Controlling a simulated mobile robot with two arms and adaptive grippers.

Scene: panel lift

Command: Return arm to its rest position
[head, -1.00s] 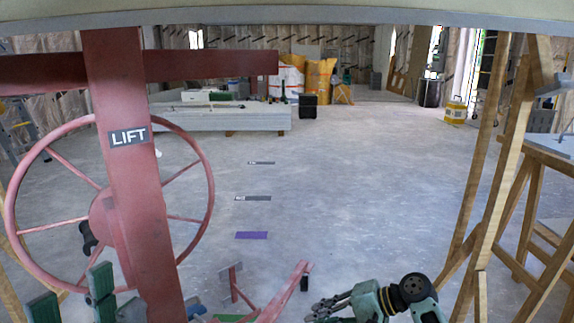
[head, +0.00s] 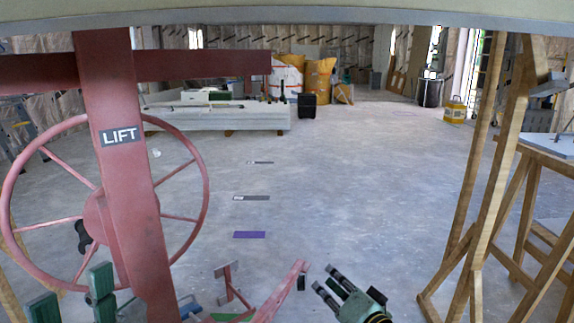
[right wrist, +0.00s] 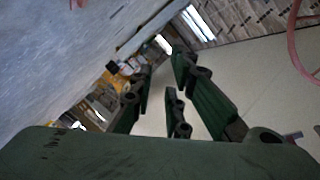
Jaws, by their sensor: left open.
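My right gripper (head: 332,287) is at the bottom of the head view, right of the lift's base, pointing up and left above the floor. In the right wrist view its dark green fingers (right wrist: 165,95) are spread apart with nothing between them. My left gripper (head: 72,295) shows at the bottom left, its green fingers apart, near the lower rim of the red wheel. The rest position itself is not marked in view.
The red lift post (head: 130,180) and handwheel (head: 95,215) stand at left. Red base legs (head: 280,292) lie low in the middle. A panel (head: 300,17) spans the top. A wooden frame (head: 490,190) stands at right.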

